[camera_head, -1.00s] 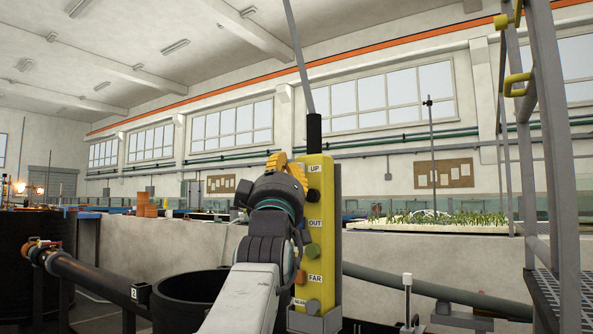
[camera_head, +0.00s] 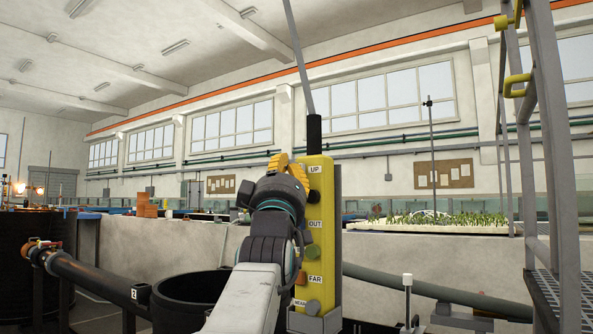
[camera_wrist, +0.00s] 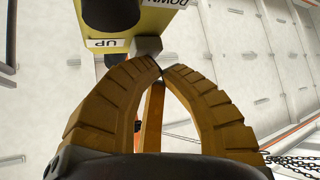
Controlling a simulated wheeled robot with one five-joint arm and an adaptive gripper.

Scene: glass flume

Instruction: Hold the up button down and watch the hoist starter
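The yellow pendant (camera_head: 325,235) stands upright in a grey holder, with a cable rising from its top. Its UP label (camera_head: 314,169) is near the top, with OUT and FAR labels below. The black button under UP is hidden behind my gripper (camera_head: 304,178) in the head view. In the wrist view the pendant (camera_wrist: 150,22) is inverted, with a dark round button (camera_wrist: 110,14) by the UP label. My gripper (camera_wrist: 162,71) is shut and empty, its yellow fingertips meeting near a grey block on the pendant. Contact and button depth cannot be told. I cannot identify the hoist starter.
A yellow-handled ladder frame (camera_head: 545,150) stands close on the right. A black tub (camera_head: 190,297) and a dark pipe (camera_head: 100,277) are at the lower left. A pale wall runs behind the pendant, with a tray of green plants (camera_head: 440,220) beyond it.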

